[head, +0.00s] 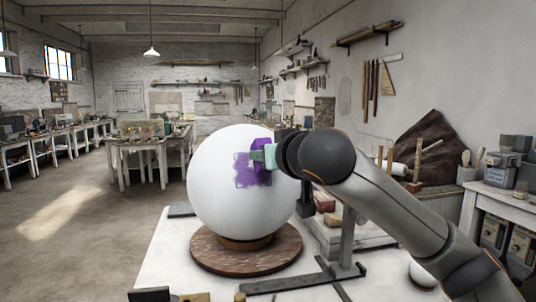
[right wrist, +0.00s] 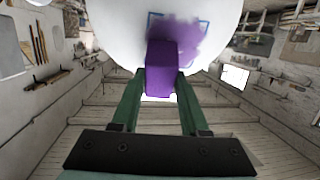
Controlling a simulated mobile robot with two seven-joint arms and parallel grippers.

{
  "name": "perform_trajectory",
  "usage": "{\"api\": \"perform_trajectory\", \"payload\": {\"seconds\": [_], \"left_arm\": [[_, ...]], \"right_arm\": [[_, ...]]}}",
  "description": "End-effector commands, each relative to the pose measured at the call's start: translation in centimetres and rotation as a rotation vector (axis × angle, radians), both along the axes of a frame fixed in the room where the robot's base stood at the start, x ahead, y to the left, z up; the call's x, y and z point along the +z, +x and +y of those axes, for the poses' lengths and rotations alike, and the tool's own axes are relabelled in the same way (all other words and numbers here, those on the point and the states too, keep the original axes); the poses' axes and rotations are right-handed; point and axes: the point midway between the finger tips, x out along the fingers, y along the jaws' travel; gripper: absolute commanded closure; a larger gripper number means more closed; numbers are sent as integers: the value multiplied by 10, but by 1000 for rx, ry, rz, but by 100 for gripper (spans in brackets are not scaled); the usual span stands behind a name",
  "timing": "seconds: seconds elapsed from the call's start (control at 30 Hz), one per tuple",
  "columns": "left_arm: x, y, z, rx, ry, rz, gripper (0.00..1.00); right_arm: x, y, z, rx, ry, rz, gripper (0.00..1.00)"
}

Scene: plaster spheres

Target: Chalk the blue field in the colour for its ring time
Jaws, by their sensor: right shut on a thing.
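The large white plaster sphere (head: 222,195) rests on a brown collar (head: 245,243) on a round reddish turntable (head: 208,257). A purple chalk patch (head: 245,172) covers part of its right front. In the right wrist view, a blue outline (right wrist: 207,27) shows around part of the purple patch (right wrist: 185,35). My right gripper (head: 263,154) is shut on a purple chalk block (right wrist: 160,68), with one green finger on each side. The chalk is at the sphere's surface over the patch; whether it touches I cannot tell. My left gripper is out of view.
The turntable stands on a white table (head: 160,260). A dark metal stand (head: 346,245) rises at its right, near a tray with several blocks (head: 325,200). A dark block (head: 150,295) lies at the front edge. A side bench (head: 505,190) is at the far right.

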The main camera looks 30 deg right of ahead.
Motion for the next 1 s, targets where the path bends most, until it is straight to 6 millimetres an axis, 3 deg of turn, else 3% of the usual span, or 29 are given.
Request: {"api": "perform_trajectory", "payload": {"seconds": [0.4, 1.0], "left_arm": [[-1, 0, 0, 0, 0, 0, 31], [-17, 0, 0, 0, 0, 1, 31]], "right_arm": [[-4, 6, 0, 1, 0, -3, 100], [-18, -5, 1, 1, 1, -2, 100]]}}
